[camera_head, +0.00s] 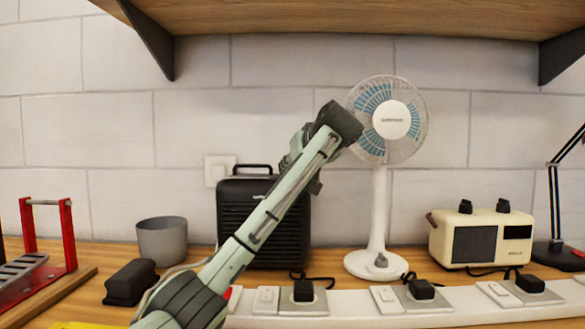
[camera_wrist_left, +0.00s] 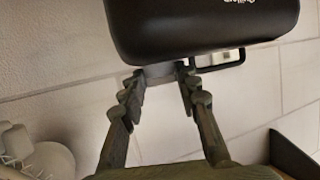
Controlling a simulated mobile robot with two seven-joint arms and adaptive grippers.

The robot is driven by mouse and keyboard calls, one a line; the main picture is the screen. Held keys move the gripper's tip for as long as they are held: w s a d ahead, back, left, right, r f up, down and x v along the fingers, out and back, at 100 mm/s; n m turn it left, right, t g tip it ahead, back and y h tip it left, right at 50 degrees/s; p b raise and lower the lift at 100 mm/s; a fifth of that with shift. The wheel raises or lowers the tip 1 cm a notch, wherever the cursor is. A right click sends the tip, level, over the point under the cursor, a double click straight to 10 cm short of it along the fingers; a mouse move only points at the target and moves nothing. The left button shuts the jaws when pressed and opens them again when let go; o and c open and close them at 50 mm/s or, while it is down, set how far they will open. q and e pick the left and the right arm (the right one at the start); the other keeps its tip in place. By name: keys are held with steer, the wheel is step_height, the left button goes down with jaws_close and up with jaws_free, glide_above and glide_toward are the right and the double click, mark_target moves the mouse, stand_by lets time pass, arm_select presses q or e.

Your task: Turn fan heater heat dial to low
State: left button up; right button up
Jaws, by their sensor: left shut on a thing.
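The fan heater (camera_head: 232,215) is a black box with a slatted front and a top handle, standing against the tiled wall; my left arm crosses its right side. In the left wrist view the heater's dark body (camera_wrist_left: 200,25) fills the top. My left gripper (camera_wrist_left: 161,77) has its two fingers on either side of a small dark piece (camera_wrist_left: 162,70) at the heater's edge, which looks like the dial, and is shut on it. The dial's setting marks cannot be read. My right gripper is not in view.
A white fan (camera_head: 378,210) stands right of the heater, close to my left wrist. A grey cup (camera_head: 162,241) and a black object (camera_head: 130,283) are at the left. A power strip (camera_head: 350,304) runs along the front. A cream radio (camera_head: 480,238) and a wooden shelf (camera_head: 350,17) are farther off.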

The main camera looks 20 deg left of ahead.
arm_select(q)
steer(key=shift+w+d+n+g+y, duration=0.1)
steer(key=shift+d+n+g+y, duration=0.05)
steer(key=shift+n+g+y, duration=0.55)
steer(key=shift+n+y, duration=0.3)
steer(key=o, duration=0.9)
steer(key=v, duration=1.2)
